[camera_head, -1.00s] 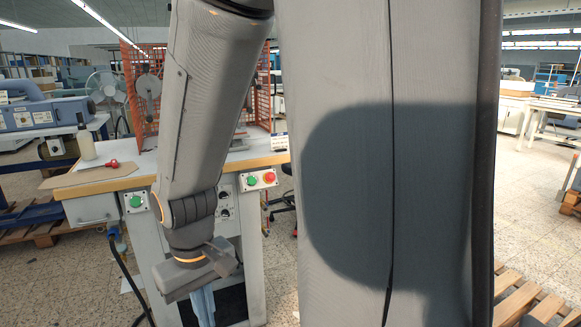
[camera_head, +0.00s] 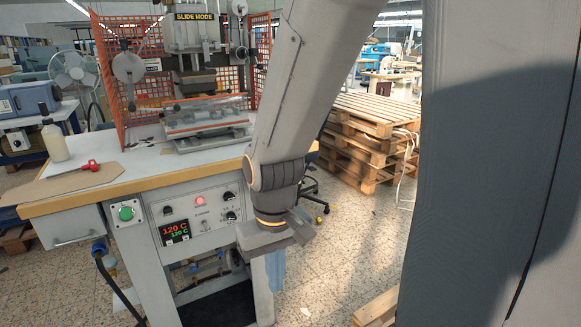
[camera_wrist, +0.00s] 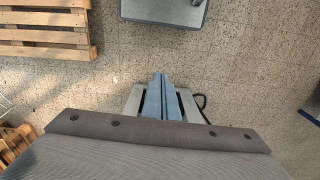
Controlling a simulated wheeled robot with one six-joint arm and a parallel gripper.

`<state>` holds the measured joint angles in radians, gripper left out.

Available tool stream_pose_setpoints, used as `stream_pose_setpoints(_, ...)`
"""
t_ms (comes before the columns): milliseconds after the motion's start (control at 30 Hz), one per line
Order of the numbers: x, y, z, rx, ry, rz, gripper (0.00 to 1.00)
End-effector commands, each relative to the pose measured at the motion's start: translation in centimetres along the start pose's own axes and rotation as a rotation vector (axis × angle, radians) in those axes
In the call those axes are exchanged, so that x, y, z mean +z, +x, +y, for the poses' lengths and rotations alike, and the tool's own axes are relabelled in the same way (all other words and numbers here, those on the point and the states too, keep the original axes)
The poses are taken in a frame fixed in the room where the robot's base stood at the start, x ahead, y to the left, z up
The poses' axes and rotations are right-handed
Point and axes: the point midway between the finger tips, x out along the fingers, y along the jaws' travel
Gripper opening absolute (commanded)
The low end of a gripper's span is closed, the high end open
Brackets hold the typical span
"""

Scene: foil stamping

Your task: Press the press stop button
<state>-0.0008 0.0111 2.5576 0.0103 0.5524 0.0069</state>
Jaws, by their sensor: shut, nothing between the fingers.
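The foil press (camera_head: 200,70) stands on a white worktable with a wooden edge (camera_head: 110,190) in the head view. A green button (camera_head: 126,213) sits in a box on the left of the table's front. The red button beside a second green one, on the right of the front, is hidden behind my arm now. My gripper (camera_head: 275,272) points down in front of the table's right side, apart from it, over the floor. In the wrist view its blue fingers (camera_wrist: 160,90) are together and empty.
The control panel (camera_head: 200,215) shows a temperature display and a small red lamp. Stacked wooden pallets (camera_head: 365,135) stand behind on the right; a pallet (camera_wrist: 45,32) shows in the wrist view. Floor around my gripper is clear.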

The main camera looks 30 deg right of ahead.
Motion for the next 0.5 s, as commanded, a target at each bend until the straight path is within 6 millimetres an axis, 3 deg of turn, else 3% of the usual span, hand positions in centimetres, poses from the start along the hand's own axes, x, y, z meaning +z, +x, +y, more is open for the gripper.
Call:
stream_pose_setpoints(67, -1.5, -0.8, 0.4, -0.014, 0.080, 0.024, 0.00)
stream_pose_setpoints(167, -5.9, -3.2, 2.1, -0.063, 0.325, 0.094, 0.00)
stream_pose_setpoints(300, -14.3, -8.1, 7.3, -0.179, 0.821, 0.233, 0.00)
stream_pose_setpoints(400, -19.2, -11.6, 12.1, -0.271, 1.142, 0.321, 0.00)
stream_pose_setpoints(500, -22.3, -14.2, 16.2, -0.350, 1.372, 0.387, 0.00)
